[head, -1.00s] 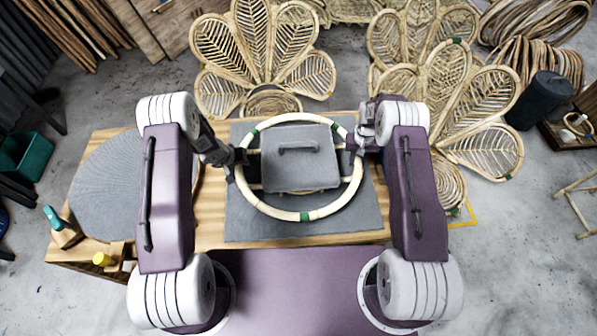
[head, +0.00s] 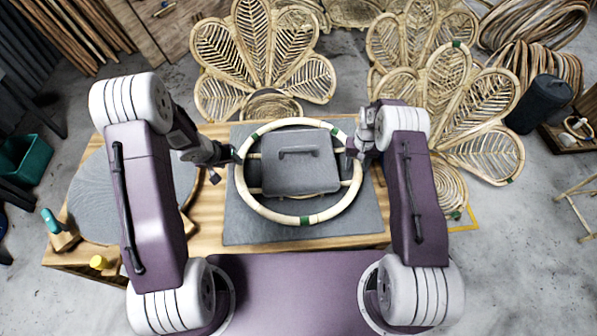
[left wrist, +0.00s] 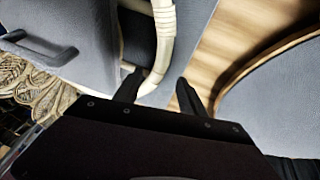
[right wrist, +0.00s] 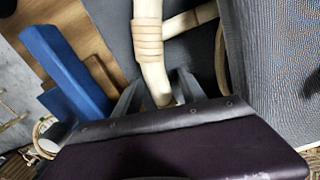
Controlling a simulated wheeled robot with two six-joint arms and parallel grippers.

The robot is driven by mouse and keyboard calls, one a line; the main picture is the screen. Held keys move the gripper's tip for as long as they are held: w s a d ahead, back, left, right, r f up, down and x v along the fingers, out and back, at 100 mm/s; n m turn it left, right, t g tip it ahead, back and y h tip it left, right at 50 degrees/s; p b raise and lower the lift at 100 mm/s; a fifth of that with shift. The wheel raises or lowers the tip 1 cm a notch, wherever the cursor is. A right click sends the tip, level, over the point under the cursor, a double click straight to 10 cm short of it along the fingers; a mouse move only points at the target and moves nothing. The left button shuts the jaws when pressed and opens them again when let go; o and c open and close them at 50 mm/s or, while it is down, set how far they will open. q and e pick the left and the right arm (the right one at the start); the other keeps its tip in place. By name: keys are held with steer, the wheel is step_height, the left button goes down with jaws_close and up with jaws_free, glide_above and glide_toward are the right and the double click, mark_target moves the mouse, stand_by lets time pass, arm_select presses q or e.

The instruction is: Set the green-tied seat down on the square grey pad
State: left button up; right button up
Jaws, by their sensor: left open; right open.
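The green-tied seat, a pale rattan ring (head: 304,218) with green ties and crossbars, lies on the square grey pad (head: 250,232). A grey square plate with a handle (head: 300,170) sits inside the ring and hides part of the crossbars. My left gripper (head: 230,155) is open at the ring's left side; the left wrist view shows the rattan (left wrist: 163,45) reaching between its fingers (left wrist: 157,92). My right gripper (head: 354,152) is open at the ring's right side; the right wrist view shows the rattan (right wrist: 150,60) between its spread fingers (right wrist: 157,92).
A teal-handled tool (head: 52,220) and yellow item (head: 98,262) are at the table's left front. Petal-shaped rattan backs (head: 265,55) stand behind. A blue block (right wrist: 62,70) shows in the right wrist view.

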arm_select(q)
steer(key=shift+v, duration=0.95)
arm_select(e)
step_height(320, 180, up, 12)
steer(key=shift+a, duration=0.1)
arm_select(q)
steer(key=s+a+p, duration=0.1)
steer(key=a+p, duration=0.1)
steer(key=a, duration=0.4)
steer(key=shift+p, duration=0.3)
arm_select(e)
step_height(320, 180, up, 3)
steer(key=shift+f, duration=0.2)
arm_select(q)
steer(key=shift+s, duration=0.15)
